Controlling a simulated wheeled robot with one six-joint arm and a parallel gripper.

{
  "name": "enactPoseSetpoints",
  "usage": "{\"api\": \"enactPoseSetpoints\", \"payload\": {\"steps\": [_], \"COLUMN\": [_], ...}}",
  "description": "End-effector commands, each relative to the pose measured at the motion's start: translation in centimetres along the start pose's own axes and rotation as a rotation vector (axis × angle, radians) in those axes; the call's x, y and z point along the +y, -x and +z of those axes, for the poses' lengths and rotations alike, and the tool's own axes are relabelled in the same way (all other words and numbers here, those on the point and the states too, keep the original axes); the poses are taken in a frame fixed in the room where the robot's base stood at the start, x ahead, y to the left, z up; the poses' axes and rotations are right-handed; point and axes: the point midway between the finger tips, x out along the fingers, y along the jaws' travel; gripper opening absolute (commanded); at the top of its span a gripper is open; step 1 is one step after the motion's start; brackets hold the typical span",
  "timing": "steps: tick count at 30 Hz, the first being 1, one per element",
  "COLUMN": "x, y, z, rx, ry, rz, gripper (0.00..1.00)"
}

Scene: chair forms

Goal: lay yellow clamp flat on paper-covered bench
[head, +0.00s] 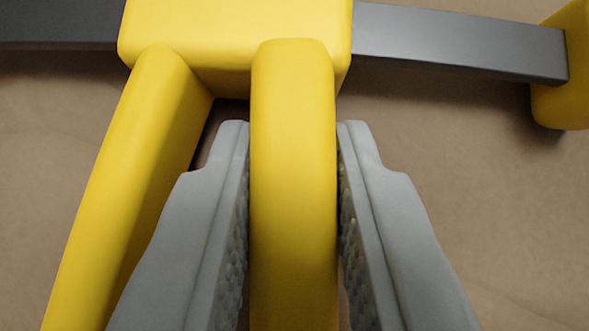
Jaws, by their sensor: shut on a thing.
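The yellow clamp (240,35) fills the upper part of the head view. It has a yellow block body, a dark grey bar (450,40) running left and right, and a yellow jaw at the right edge. Two yellow handles extend toward me from the body. My gripper (293,130) is shut on the right handle (292,190), with one grey finger on each side of it. The left handle (125,200) lies outside the left finger. The brown paper-covered bench (480,190) is behind the clamp. I cannot tell whether the clamp touches it.
The brown paper surface shows bare on the right and at the far left, with faint creases. A shadow lies on it below the bar at the right. No other objects are in view.

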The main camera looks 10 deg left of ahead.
Motion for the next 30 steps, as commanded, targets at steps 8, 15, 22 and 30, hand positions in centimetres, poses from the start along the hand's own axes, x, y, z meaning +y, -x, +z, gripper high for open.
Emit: {"api": "enactPoseSetpoints", "payload": {"steps": [8, 15, 22, 30], "x": [0.0, 0.0, 0.0, 0.1], "y": [0.0, 0.0, 0.2, 2.6], "z": [0.0, 0.0, 0.0, 0.0], "rx": [0.0, 0.0, -0.001, 0.0], "ry": [0.0, 0.0, 0.0, 0.0], "rz": [0.0, 0.0, -0.001, 0.001], "gripper": [0.31, 0.56, 0.56, 0.56]}}
